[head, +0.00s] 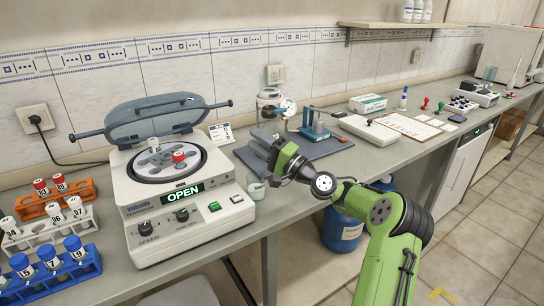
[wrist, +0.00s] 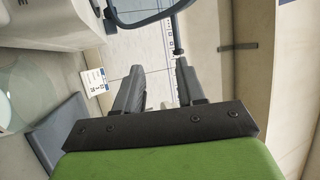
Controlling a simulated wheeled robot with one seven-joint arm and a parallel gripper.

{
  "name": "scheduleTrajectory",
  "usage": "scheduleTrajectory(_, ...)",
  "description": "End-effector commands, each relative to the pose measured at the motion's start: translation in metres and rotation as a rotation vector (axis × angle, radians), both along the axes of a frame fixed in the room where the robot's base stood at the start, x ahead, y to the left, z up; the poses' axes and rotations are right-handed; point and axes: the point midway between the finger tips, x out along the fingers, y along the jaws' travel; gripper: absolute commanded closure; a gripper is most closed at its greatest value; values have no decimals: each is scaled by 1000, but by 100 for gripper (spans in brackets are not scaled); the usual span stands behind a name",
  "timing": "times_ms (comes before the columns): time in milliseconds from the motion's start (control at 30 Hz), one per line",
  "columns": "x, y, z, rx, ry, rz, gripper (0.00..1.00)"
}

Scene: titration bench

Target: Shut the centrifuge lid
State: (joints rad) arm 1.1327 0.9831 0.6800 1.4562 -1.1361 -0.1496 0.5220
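The centrifuge (head: 183,215) stands on the bench at the left, with a green OPEN display on its front. Its grey-blue lid (head: 150,113) is raised at the back, with a bar sticking out at each side. The rotor (head: 160,164) is uncovered and holds a white-capped and a red-capped tube. My gripper (head: 262,146) is to the right of the centrifuge, apart from it, above the bench. In the wrist view my gripper (wrist: 157,75) has its fingers spread with nothing between them. Part of the lid (wrist: 140,12) and its bar (wrist: 182,27) show beyond the fingertips.
Orange (head: 53,199), white (head: 45,230) and blue (head: 55,275) tube racks stand left of the centrifuge. A small beaker (head: 256,188) is at its right, below my gripper. A dark mat (head: 318,149) and a stand (head: 313,126) are behind my arm. A label card (head: 221,133) stands near the lid's right bar.

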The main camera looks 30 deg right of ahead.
Motion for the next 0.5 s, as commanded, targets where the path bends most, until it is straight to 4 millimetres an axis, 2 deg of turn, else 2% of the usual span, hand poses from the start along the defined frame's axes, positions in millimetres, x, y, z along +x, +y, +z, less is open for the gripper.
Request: scheduleTrajectory(500,-28,-17,-28,1,3,-1,61)
